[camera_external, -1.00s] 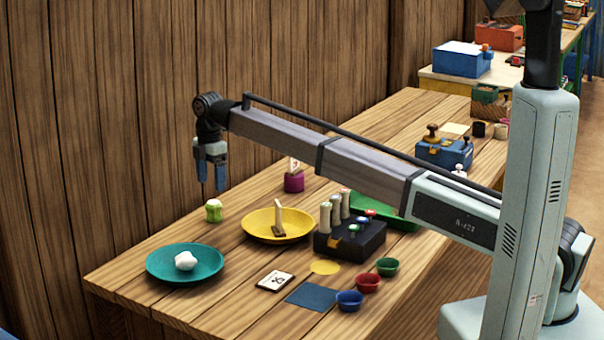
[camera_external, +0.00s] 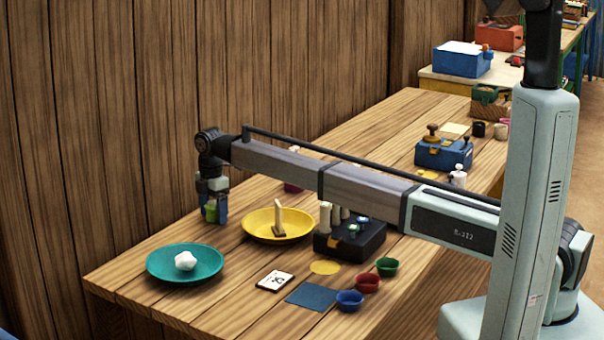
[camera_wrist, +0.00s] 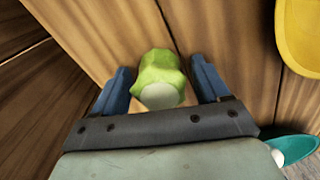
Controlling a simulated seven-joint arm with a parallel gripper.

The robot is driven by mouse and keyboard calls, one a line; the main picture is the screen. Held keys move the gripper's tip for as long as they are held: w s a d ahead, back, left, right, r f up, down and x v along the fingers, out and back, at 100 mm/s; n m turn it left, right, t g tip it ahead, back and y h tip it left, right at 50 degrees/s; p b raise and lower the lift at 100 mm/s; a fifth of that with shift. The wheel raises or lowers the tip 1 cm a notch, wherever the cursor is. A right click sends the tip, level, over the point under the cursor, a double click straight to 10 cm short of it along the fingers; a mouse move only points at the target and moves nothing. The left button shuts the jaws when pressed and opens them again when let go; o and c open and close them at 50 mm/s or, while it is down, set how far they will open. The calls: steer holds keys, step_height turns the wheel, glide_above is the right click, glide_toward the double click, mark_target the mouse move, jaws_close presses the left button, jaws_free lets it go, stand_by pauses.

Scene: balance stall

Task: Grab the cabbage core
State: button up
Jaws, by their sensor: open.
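The cabbage core (camera_wrist: 160,80) is a small green lump with a pale, whitish cut end. It stands on the wooden table and lies between my gripper's two blue fingers in the wrist view. My gripper (camera_wrist: 162,88) is open, with a gap showing on each side of the core. In the external view my gripper (camera_external: 215,212) is low over the table, left of the yellow plate, and the green core (camera_external: 211,212) shows partly hidden between the fingers.
A yellow plate (camera_external: 252,232) with a pale upright piece stands just right of my gripper. A teal plate (camera_external: 160,265) holding a white lump is in front. A black block (camera_external: 350,243) with pegs stands further right. The wooden wall is close behind.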

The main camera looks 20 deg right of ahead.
steer(key=c, duration=1.1)
steer(key=shift+o, duration=0.2)
steer(key=shift+r, duration=0.15)
